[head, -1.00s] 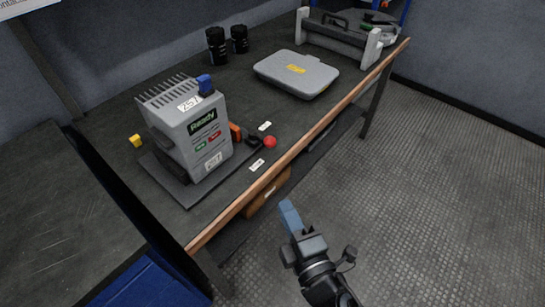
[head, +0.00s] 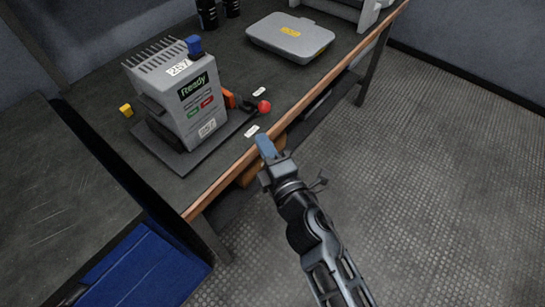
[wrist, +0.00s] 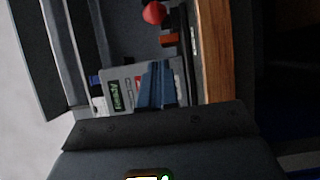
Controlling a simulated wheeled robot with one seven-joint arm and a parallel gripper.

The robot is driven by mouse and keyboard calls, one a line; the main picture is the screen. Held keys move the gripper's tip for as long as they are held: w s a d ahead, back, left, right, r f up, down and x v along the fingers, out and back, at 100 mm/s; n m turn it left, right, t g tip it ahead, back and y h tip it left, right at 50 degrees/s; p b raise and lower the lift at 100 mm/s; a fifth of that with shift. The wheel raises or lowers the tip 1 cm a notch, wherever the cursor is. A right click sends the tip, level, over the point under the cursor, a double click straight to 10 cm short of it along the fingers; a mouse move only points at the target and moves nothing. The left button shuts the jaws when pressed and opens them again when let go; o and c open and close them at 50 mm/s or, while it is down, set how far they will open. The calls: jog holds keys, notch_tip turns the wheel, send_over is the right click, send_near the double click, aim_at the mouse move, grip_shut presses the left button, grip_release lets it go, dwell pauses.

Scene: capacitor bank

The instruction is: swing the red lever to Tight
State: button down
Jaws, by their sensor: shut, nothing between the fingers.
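The red lever shows as a red ball knob (head: 264,106) on a dark arm, beside the right side of a grey machine (head: 185,100) with a green "Ready" display. In the wrist view the red knob (wrist: 154,13) is at the top, with the machine (wrist: 125,85) below it. Two white labels lie near the lever, one behind it (head: 259,91) and one in front (head: 251,131); their words are too small to read. My gripper (head: 265,146), with blue fingers, is shut and empty. It is by the table's front edge, in front of the knob and apart from it.
The bench (head: 232,160) has a wooden front edge. A grey case (head: 290,38) lies farther back. An orange part (head: 229,98) sits at the machine's side, and a yellow block (head: 126,110) is to its left. The floor at right is clear.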

aim_at(259, 109)
jog(key=w, duration=0.5)
jog(key=shift+w+a+r, duration=0.1)
jog(key=shift+w+a, duration=0.15)
jog(key=shift+a, duration=0.1)
jog(key=shift+w+d, duration=0.25)
jog(key=shift+w, duration=0.5)
jog(key=shift+d, duration=0.1)
jog(key=shift+w+d+p, duration=0.1)
jog(key=shift+p, duration=0.35)
jog(key=shift+n+g+y, duration=0.3)
jog(key=shift+y, duration=0.1)
